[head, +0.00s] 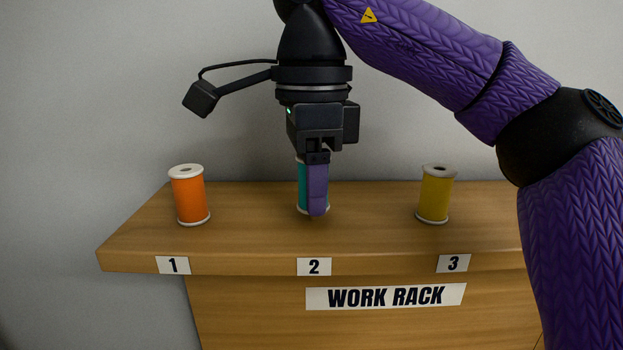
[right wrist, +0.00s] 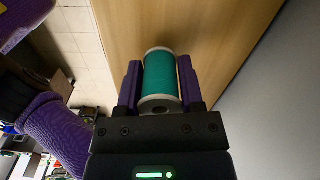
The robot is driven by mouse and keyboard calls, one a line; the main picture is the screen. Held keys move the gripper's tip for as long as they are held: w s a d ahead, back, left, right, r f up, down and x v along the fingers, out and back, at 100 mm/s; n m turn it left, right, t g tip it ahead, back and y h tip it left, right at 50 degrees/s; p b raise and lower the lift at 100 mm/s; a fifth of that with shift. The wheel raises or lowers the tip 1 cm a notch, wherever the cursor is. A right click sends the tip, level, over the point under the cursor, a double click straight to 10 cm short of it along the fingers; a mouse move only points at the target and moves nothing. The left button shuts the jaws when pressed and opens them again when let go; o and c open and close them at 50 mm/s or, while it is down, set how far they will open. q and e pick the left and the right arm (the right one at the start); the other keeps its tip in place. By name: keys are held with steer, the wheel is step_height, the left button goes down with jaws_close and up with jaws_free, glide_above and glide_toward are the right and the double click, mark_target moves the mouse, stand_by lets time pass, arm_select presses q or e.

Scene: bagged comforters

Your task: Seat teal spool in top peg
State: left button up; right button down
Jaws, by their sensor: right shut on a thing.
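The teal spool (head: 303,183) stands upright at position 2 on the wooden work rack (head: 250,240), partly hidden behind a finger. My right gripper (head: 316,190) comes down from above and is shut on this spool. In the right wrist view the teal spool (right wrist: 160,78) lies between the two purple fingers of my right gripper (right wrist: 160,85), its white holed end towards the camera. Whether the spool's lower end touches the rack top, I cannot tell. No peg is visible in either view. My left gripper is not in view.
An orange spool (head: 189,195) stands upright on the left at label 1 (head: 173,265). A yellow spool (head: 435,194) stands on the right at label 3 (head: 453,263). The rack top between the spools is clear. A plain wall (head: 100,100) is behind.

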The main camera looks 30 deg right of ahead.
steer(key=shift+f+b, duration=0.35)
steer(key=shift+f, duration=0.2)
jaws_free()
stand_by(0.4)
stand_by(0.3)
steer(key=shift+r+p, duration=2.5)
steer(key=shift+p, duration=0.35)
steer(key=shift+r+p, duration=0.5)
steer(key=shift+r, duration=0.5)
